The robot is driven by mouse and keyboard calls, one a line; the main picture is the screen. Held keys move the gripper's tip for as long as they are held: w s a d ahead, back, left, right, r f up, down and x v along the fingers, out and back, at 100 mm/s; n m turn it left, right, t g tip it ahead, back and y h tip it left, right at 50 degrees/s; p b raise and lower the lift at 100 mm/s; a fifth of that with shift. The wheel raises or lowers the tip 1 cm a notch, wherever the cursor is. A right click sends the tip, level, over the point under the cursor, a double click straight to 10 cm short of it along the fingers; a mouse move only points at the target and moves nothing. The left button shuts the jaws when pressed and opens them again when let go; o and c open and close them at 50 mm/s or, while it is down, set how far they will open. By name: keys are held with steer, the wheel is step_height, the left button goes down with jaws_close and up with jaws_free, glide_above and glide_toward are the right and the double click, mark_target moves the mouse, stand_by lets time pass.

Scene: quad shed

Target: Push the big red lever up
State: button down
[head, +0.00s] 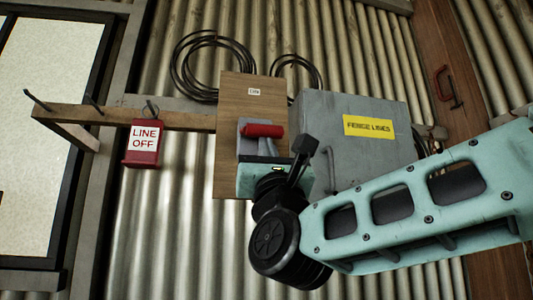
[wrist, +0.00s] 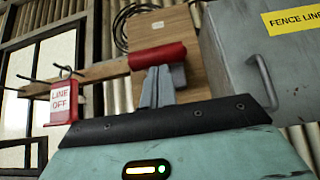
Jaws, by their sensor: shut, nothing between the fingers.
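The big red lever shows as a red cylindrical handle (head: 263,130) in front of a grey plate (head: 243,143) on a wooden board (head: 232,95) on the corrugated wall. The handle also shows in the wrist view (wrist: 157,56), lying across the picture. My gripper (head: 267,144) is just below the handle, with its grey fingers pointing up at it. In the wrist view the fingers (wrist: 157,80) are together and empty, their tips at the handle's lower edge. I cannot tell whether they touch it. My gripper hides the lower part of the plate and the lever's arm.
A grey "FENCE LINES" box (head: 350,110) with a bar handle stands close on the right. A red "LINE OFF" tag (head: 142,145) hangs from a hooked wooden rail (head: 180,120) on the left. Coiled cable (head: 205,65) hangs above. The wall below the rail is clear.

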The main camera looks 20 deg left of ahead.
steer(key=shift+s+r, duration=0.1)
steer(key=shift+r, duration=0.05)
steer(key=shift+s+d+r+g+h, duration=0.2)
steer(key=shift+r+g+h, duration=0.15)
steer(key=shift+s+d+r+g+h, duration=0.15)
steer(key=shift+r+g+h, duration=0.2)
steer(key=w+a+r+g+h+p, duration=0.1)
steer(key=w+r+g+p, duration=0.1)
steer(key=r+p, duration=0.2)
steer(key=w+a+r+g+h+p, duration=0.1)
steer(key=r+p, duration=0.4)
steer(key=r, duration=0.6)
steer(key=shift+w+a+g, duration=0.25)
steer(key=shift+w+g, duration=0.15)
steer(key=shift+g, duration=0.4)
steer(key=shift+f, duration=0.15)
stand_by(0.5)
